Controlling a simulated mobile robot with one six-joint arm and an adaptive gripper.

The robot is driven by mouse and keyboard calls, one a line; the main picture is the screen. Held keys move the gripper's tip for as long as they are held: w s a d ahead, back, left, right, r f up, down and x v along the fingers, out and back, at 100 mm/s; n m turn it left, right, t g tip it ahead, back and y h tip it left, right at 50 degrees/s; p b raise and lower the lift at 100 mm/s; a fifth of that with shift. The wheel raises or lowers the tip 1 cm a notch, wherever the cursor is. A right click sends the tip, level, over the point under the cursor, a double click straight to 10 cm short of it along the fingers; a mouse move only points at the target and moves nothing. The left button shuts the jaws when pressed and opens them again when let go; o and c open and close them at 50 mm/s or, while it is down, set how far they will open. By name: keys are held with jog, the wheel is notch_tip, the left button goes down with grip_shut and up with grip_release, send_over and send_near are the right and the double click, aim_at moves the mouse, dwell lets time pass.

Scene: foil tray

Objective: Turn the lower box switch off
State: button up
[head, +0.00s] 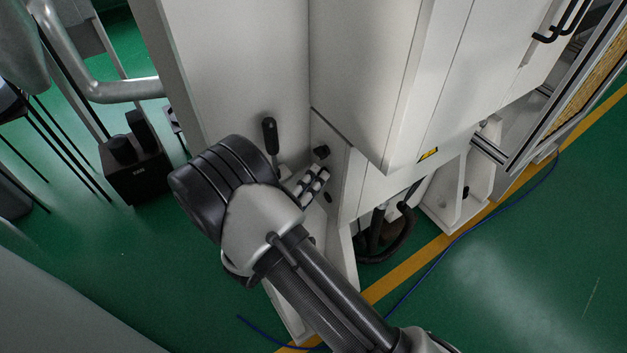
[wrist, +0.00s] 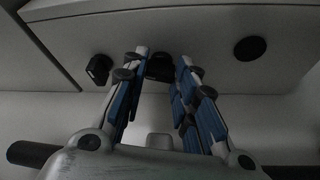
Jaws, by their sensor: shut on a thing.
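The box is a pale panelled cabinet (head: 350,190) low at the machine's side, and its face fills the top of the wrist view (wrist: 210,20). My gripper (head: 320,174) reaches that face in the head view. In the wrist view my gripper (wrist: 161,66) has its two blue-padded fingers on either side of a dark switch (wrist: 160,68) and is shut on it. The fingertips hide part of the switch, so its turn position cannot be told. A black knob (wrist: 98,69) sits left of the fingers, apart from them. A round black part (wrist: 250,48) is to their right.
A black-handled lever (head: 270,135) stands close beside my wrist. A dark pedal unit (head: 133,165) and bent metal pipe (head: 120,90) are at left. Dark hoses (head: 388,235) hang under the machine. The green floor (head: 520,270) at lower right is open, with a blue cable across it.

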jog(key=c, duration=0.4)
jog(key=n, duration=0.1)
jog(key=n+p, duration=0.1)
jog(key=shift+r+n+g+y, duration=0.3)
jog(key=shift+g, duration=0.1)
jog(key=shift+f+n+p, duration=0.1)
jog(key=shift+n+p, duration=0.35)
jog(key=shift+n, duration=0.25)
jog(key=o, duration=1)
